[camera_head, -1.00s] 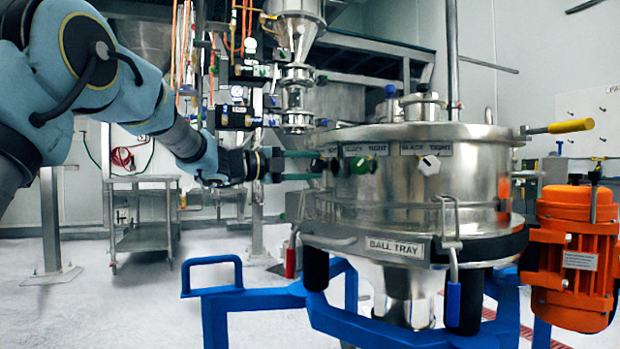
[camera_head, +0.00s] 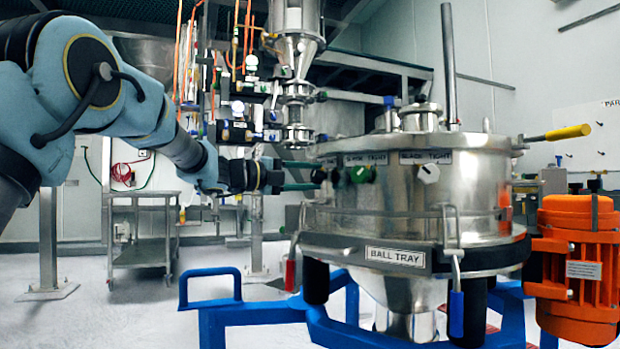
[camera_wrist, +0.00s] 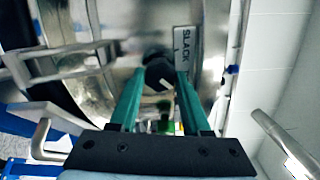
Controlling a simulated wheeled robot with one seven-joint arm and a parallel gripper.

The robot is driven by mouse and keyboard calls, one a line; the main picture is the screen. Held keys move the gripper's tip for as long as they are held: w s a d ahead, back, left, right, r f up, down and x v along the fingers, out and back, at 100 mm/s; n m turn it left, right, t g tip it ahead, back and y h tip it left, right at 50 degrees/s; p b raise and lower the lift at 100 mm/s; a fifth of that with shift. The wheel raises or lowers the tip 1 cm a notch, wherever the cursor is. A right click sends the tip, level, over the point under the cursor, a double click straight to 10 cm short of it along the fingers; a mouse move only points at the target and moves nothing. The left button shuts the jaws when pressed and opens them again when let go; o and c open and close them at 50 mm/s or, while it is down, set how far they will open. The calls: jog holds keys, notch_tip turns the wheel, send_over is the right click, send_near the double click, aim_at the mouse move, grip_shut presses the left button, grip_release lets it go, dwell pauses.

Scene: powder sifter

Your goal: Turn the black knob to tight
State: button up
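The black knob (camera_head: 319,176) is on the left side of the steel sifter drum, just left of a green knob (camera_head: 361,175). In the wrist view the black knob (camera_wrist: 159,74) shows a pale pointer line and sits between my fingertips, beside a label that reads SLACK (camera_wrist: 186,47). My gripper (camera_head: 312,176) reaches in from the left, with one green finger above the knob and one below. The fingers are apart; the wrist view also shows my gripper (camera_wrist: 160,80) with a finger on each side of the knob. Whether they touch it is unclear.
A white knob (camera_head: 428,173) sits farther right on the drum under a SLACK TIGHT label (camera_head: 426,157). The sifter stands on a blue frame (camera_head: 252,302). An orange motor (camera_head: 575,268) is at the right. A steel cart (camera_head: 143,235) stands behind on the left.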

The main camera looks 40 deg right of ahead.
jog(key=o, duration=0.4)
jog(key=p+v, duration=0.1)
jog(key=v, duration=0.9)
jog(key=shift+w+a, duration=0.15)
jog(key=shift+a, duration=0.2)
